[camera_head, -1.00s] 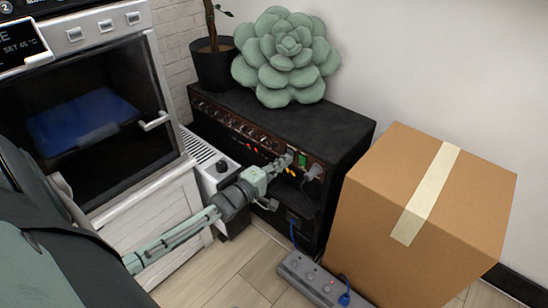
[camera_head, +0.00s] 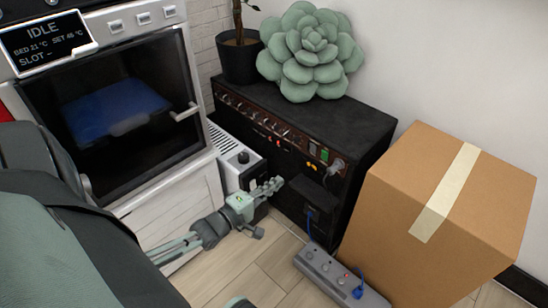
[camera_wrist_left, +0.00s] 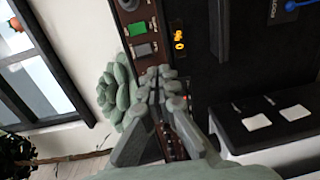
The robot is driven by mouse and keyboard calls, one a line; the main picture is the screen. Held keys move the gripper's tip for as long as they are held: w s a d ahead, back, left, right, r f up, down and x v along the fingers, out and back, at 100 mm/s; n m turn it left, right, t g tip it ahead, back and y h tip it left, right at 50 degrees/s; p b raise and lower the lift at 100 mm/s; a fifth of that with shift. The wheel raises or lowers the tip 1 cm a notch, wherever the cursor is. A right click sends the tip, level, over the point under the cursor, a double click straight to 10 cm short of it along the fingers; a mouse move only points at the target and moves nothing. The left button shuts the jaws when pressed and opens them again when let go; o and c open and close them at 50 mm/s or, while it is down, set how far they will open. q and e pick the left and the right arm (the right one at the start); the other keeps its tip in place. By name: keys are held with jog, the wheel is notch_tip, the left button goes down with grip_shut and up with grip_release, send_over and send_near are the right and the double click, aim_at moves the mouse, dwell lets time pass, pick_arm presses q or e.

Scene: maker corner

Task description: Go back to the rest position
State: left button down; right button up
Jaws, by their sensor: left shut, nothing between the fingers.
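My left gripper (camera_head: 277,184) reaches in from the left, in front of the black amplifier (camera_head: 330,120). Its fingers are shut with nothing between them. They overlap the amplifier's lower front in the head view; contact cannot be told. In the left wrist view the closed fingertips (camera_wrist_left: 162,80) point toward the amplifier's control panel, with a green switch (camera_wrist_left: 138,28) and a grey switch beyond them. My right gripper is not in view.
A white printer (camera_head: 110,100) with an "IDLE" display stands left, a small white box with a knob (camera_head: 238,160) beside it. A cardboard box (camera_head: 400,210) stands right. A power strip (camera_head: 335,275) lies on the floor. A green plush succulent (camera_head: 310,55) and potted plant (camera_head: 240,55) sit on top.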

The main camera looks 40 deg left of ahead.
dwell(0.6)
pick_arm(q)
jog(key=s+d+f+m+g+y+p, duration=0.25)
jog(key=s+d+f+m+g, duration=0.35)
jog(key=m, duration=0.3)
jog(key=s+d+m+g+p, duration=0.1)
jog(key=s+d+m+g, duration=0.2)
jog(key=s+m+g, duration=0.5)
jog(key=s+m, duration=0.1)
jog(key=s, duration=0.3)
jog(key=shift+d+r+m+p, duration=0.25)
jog(key=shift+d+m+p, duration=0.05)
jog(key=shift+p, duration=0.1)
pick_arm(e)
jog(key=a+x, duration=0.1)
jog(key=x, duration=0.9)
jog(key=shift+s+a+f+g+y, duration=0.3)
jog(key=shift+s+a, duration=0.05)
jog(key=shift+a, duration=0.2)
